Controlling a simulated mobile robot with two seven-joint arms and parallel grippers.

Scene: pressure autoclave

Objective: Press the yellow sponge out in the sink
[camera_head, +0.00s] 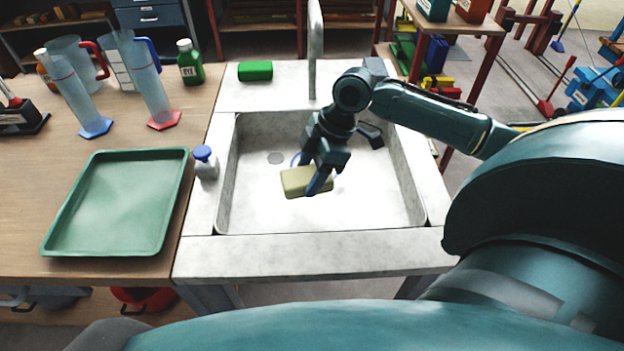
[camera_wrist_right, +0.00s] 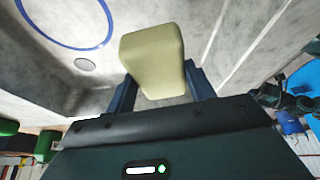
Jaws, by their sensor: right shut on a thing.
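The yellow sponge (camera_head: 298,180) is a pale, dull yellow block inside the sink (camera_head: 250,205). My right gripper (camera_head: 314,178) reaches down into the sink and is shut on the sponge. In the right wrist view the sponge (camera_wrist_right: 153,58) sits between the two dark fingers (camera_wrist_right: 158,92). The head view does not clearly show whether the sponge touches the sink floor. My left gripper is not in view.
A drain (camera_head: 276,158) and a thin blue ring (camera_head: 296,159) show in the basin. The tap (camera_head: 314,50) stands behind it. A blue-capped bottle (camera_head: 205,163) stands on the left rim, beside a green tray (camera_head: 118,203).

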